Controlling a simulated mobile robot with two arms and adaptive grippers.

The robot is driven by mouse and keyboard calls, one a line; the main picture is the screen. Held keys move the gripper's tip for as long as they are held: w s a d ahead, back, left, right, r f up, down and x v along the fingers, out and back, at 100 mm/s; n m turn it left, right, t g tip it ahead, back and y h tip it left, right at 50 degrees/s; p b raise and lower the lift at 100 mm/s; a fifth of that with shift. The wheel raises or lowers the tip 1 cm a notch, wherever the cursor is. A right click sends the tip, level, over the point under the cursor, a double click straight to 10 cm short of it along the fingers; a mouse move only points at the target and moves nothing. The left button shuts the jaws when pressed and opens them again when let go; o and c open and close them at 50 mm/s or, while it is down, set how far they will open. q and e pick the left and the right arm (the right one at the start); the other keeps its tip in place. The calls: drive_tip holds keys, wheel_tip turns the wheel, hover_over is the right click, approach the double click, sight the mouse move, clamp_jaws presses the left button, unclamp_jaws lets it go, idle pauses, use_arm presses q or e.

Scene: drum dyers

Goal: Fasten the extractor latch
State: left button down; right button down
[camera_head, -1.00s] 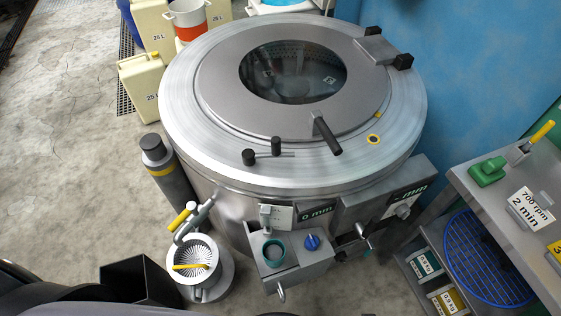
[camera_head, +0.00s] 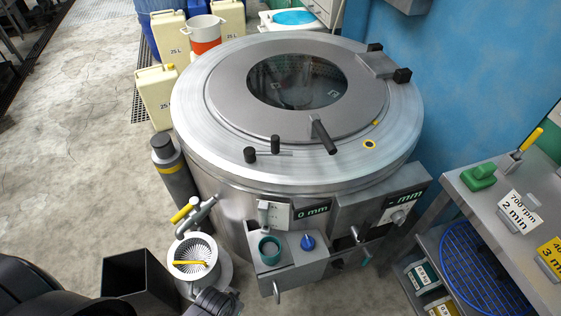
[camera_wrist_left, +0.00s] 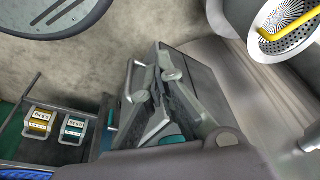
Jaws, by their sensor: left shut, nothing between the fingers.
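The extractor (camera_head: 190,100) is a large steel drum with a round lid (camera_head: 230,105) lying shut on top. A black handle (camera_head: 323,136) sticks out from the lid's front edge. Two short black knobs with a thin bar (camera_head: 262,152) stand at the front rim; I cannot tell whether this latch is engaged. A yellow ring mark (camera_head: 369,144) is on the rim and a yellow dash on the lid. My left gripper (camera_wrist_left: 158,95) is shut and empty in the left wrist view, apart from the latch. My right gripper is not in view.
A control box with a teal ring (camera_head: 269,250) and blue knob projects from the drum's front. A white strainer pot (camera_head: 193,257) and dark cylinder (camera_head: 168,165) stand left. A grey table (camera_head: 480,205) stands right. Pale canisters (camera_head: 157,95) are behind; open floor lies left.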

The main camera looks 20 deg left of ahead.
use_arm(q)
drive_tip(key=w+a+r+m+t, duration=0.1)
drive_tip(key=w+r+m+t, duration=0.25)
drive_tip(key=w+r, duration=0.4)
drive_tip(key=w+r+m+t, duration=0.3)
drive_tip(key=w+r+t, duration=0.1)
drive_tip(key=r, duration=0.6)
drive_tip(key=w+a+r+m+t, duration=0.1)
drive_tip(key=w+r+m+t, duration=0.2)
drive_tip(key=w+r, duration=0.45)
drive_tip(key=d+r+m+t+h, duration=0.3)
drive_tip(key=d+r+m+t, duration=0.1)
drive_tip(key=r+m, duration=0.3)
drive_tip(key=shift+d+m+h, duration=0.4)
drive_tip(key=shift+d+m, duration=0.25)
drive_tip(key=shift+m, duration=0.2)
drive_tip(key=shift+w+t, duration=0.1)
drive_tip(key=shift+t, duration=0.15)
